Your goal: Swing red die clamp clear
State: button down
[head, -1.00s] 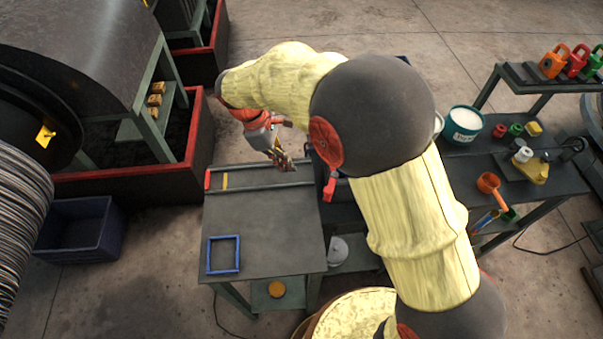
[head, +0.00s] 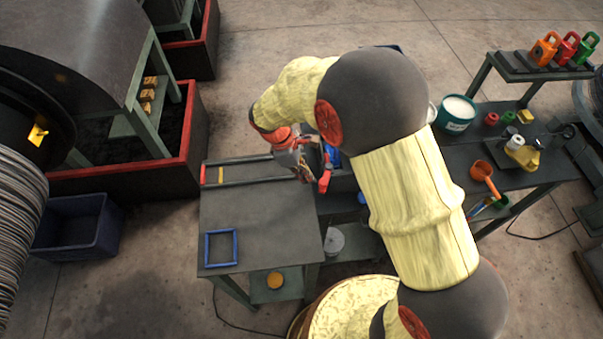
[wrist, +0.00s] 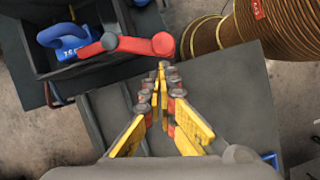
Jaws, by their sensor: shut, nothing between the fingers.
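The red die clamp (wrist: 130,43) is a red bar with a round knob at its right end in the wrist view. It lies over the near edge of a dark box holding a blue die (wrist: 72,40) with white markings. In the head view the clamp (head: 325,181) shows as a small red piece just right of my gripper (head: 304,177). In the wrist view my gripper (wrist: 162,68) has its yellow-padded fingers together and empty. The fingertips are just below the knob; I cannot tell whether they touch it. My arm hides part of the box in the head view.
A grey table (head: 260,225) with a blue square frame (head: 221,264) lies beside the clamp. A cable drum (wrist: 275,22) stands at upper right in the wrist view. Much of the grey table is bare.

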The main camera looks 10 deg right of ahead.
aim_at(321, 189)
jog(key=shift+s, duration=0.1)
dwell(0.3)
jog(key=shift+s+d+n, duration=0.2)
jog(key=shift+n, duration=0.2)
jog(key=shift+s+d+t, duration=0.1)
jog(key=shift+s+t, duration=0.05)
jog(key=shift+t, duration=0.15)
jog(key=shift+s+d+r+n+t+p, duration=0.1)
jog(key=shift+s+d+n+t+p, duration=0.45)
jog(key=shift+n, duration=0.85)
jog(key=s+d+n+t+y+p, duration=0.1)
jog(key=s+d+n+t+p, duration=0.1)
jog(key=d+n, duration=0.7)
jog(key=shift+n+t+p, duration=0.3)
jog(key=shift+t+p, duration=0.05)
jog(key=shift+t, duration=0.1)
jog(key=shift+d, duration=0.1)
